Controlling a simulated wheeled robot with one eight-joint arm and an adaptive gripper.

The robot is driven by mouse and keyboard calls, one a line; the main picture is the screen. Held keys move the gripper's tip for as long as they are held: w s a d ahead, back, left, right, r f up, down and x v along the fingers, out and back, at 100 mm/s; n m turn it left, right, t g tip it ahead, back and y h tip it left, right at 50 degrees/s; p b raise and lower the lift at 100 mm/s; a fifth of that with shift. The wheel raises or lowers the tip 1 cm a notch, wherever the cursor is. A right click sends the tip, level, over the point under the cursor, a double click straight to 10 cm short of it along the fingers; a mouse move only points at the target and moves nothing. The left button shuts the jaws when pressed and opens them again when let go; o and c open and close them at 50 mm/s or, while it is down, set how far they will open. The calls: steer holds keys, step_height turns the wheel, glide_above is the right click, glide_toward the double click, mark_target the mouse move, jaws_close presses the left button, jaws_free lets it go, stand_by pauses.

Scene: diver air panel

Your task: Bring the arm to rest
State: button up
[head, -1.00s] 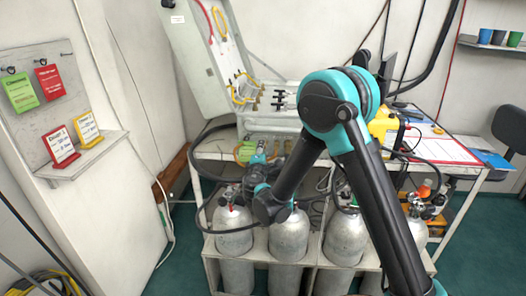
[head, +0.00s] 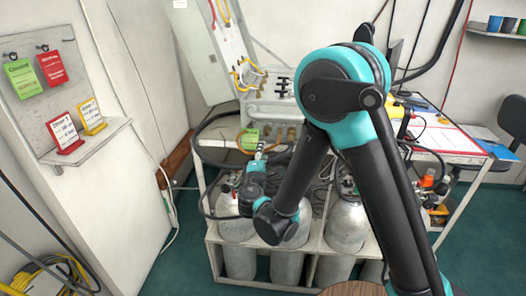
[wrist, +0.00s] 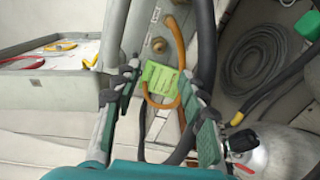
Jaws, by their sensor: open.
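My arm reaches across the head view over the cylinders, with its elbow raised in front of the bench. My gripper (wrist: 160,92) is open in the wrist view, its two fingers well apart. A green tag (wrist: 158,76) and an orange hose loop (wrist: 178,50) show between and beyond the fingers; I see no thing held. In the head view the gripper end is small and partly hidden among hoses below the panel (head: 285,112). The green tag also shows there (head: 251,136).
Several grey cylinders (head: 236,230) stand in a rack below the bench. A shelf (head: 88,146) with red and yellow cards is at left. A round wooden top (head: 352,289) shows at the bottom edge. A black hose coil (wrist: 250,62) lies right of the gripper.

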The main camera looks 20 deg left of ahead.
stand_by(0.3)
steer(key=w+d+f+m+g+h, duration=0.1)
steer(key=w+d+m+g+h, duration=0.15)
steer(key=d, duration=0.75)
steer(key=w+d+m+g+h, duration=0.15)
steer(key=d+m, duration=0.25)
steer(key=d, duration=0.6)
steer(key=w+d+f+m+g+h, duration=0.1)
steer(key=w+d+m+g+h, duration=0.2)
steer(key=d, duration=0.7)
steer(key=s+d+f+m+g, duration=0.2)
steer(key=s+d+m, duration=0.1)
steer(key=s+d, duration=0.3)
steer(key=s+d+f+m+g, duration=0.2)
steer(key=s+d+m, duration=0.2)
steer(key=d, duration=0.5)
steer(key=s+d+f+m+g+y, duration=0.2)
steer(key=s+m, duration=0.3)
steer(key=s, duration=0.7)
steer(key=shift+d+f+m+y, duration=0.35)
steer(key=shift+d+f+y, duration=0.15)
